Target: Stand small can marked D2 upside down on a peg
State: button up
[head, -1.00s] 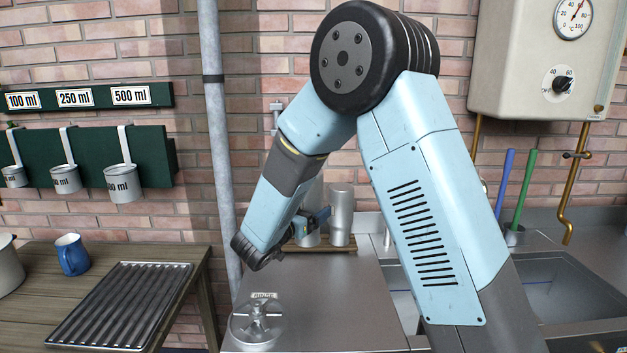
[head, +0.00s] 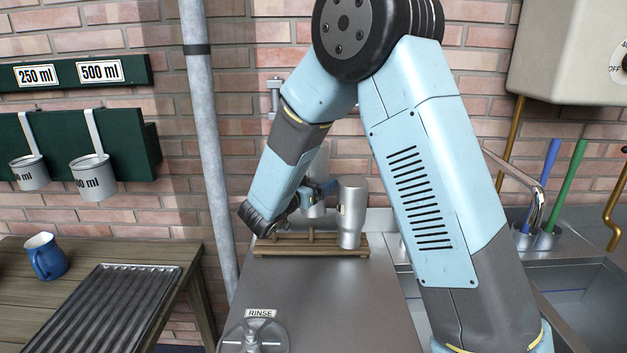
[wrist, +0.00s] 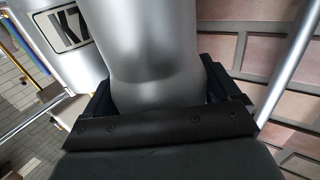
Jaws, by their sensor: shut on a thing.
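My gripper (head: 320,191) is shut around the body of a silver can (head: 316,170), which is partly behind my arm. The can is held over the wooden peg rack (head: 290,247), its lower end above the pegs and clear of them. In the wrist view the smooth grey can (wrist: 155,60) fills the space between the jaws. No mark shows on it, so I cannot read whether it is D2. A second silver can (head: 352,212) stands on the right end of the rack. In the wrist view a silver surface marked K7 (wrist: 72,28) shows at left, beyond the held can.
Bare pegs (head: 312,236) show on the rack left of the standing can. A round fitting marked RINSE (head: 255,338) is on the steel counter in front. A sink (head: 580,300) lies right, a ribbed tray (head: 105,310) left. A grey pipe (head: 207,150) rises left of the rack.

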jog(key=shift+s+a+f, duration=0.1)
jog(key=shift+a+f, duration=0.05)
jog(key=shift+f, duration=2.4)
jog(key=shift+s+a+f, duration=0.1)
jog(key=shift+f, duration=2.4)
jog(key=shift+f, duration=0.2)
jog(key=o, duration=0.9)
